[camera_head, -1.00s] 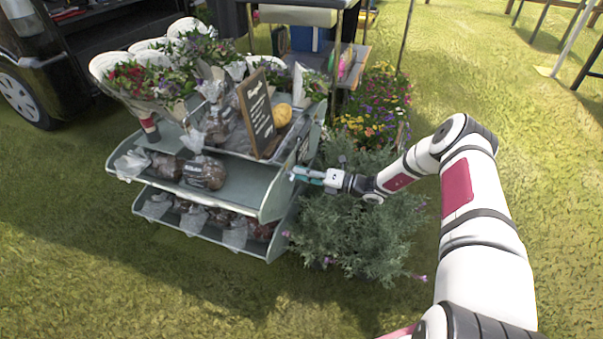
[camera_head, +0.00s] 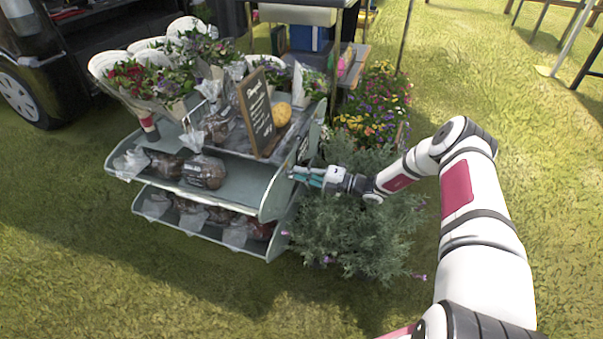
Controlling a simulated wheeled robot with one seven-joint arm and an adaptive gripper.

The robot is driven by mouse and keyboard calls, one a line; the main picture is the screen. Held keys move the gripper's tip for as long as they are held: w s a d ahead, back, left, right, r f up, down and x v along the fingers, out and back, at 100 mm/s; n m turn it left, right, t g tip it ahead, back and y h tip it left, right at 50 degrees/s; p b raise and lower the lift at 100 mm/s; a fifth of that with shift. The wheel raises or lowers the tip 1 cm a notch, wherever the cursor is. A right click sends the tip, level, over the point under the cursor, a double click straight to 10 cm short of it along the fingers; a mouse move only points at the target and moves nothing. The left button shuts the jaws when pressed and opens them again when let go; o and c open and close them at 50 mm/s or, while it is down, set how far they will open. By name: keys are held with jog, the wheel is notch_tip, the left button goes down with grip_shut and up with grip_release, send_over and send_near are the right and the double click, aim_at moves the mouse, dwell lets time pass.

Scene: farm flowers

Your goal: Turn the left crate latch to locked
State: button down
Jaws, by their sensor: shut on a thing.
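My gripper (camera_head: 297,174) is at the right end panel of a grey-green tiered stand (camera_head: 250,197), beside its middle shelf. Its fingers point left, with teal showing between them and the wrist. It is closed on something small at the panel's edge. The thing in the fingers is too small and too covered to make out, so I cannot tell whether it is a crate latch or which way it is turned. No other latch can be made out.
Wrapped loaves (camera_head: 204,172) lie on the stand's shelves. A framed sign (camera_head: 256,112) and wrapped bouquets (camera_head: 150,80) stand on top. A grey-green bush (camera_head: 350,225) sits under my wrist. Bright flowers (camera_head: 380,105) grow behind. Open grass lies in front and right.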

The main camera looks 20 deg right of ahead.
jog(key=shift+w+a+r, duration=0.1)
jog(key=shift+w+a, duration=0.05)
jog(key=c, duration=1.6)
grip_release()
jog(key=v, duration=1.2)
